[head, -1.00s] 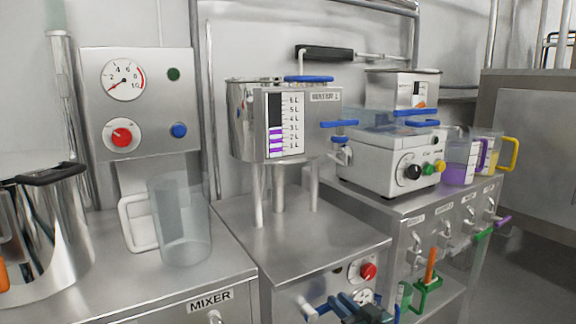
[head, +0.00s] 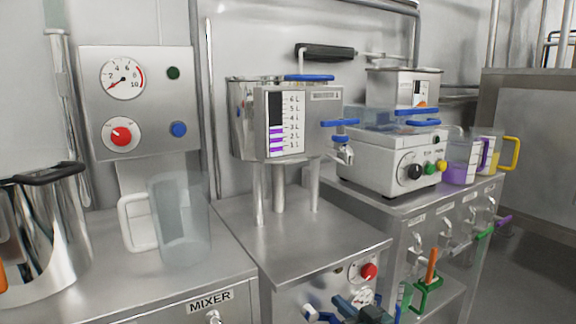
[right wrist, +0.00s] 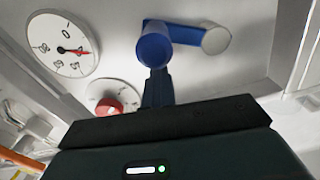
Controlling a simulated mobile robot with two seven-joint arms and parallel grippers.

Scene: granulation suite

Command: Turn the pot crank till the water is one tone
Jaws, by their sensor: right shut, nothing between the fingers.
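The steel pot (head: 240,130) stands on legs over a cabinet. Its level gauge (head: 277,140) shows alternating purple and pale bands in the lower half. The crank is on the cabinet front; its pale end (head: 310,313) shows at the bottom of the head view. In the right wrist view it has a round blue handle (right wrist: 154,48) and a pale grey hub (right wrist: 216,39). My right gripper (head: 352,307) is shut and empty, with its dark blue fingers (right wrist: 157,88) at the handle; whether they touch is unclear. My left gripper is out of view.
A dial (right wrist: 63,46) and red knob (right wrist: 112,107) sit beside the crank. A clear jug (head: 180,220) stands on the mixer cabinet at left. A white machine (head: 385,165) and coloured-handled jugs stand at right, above a row of valves.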

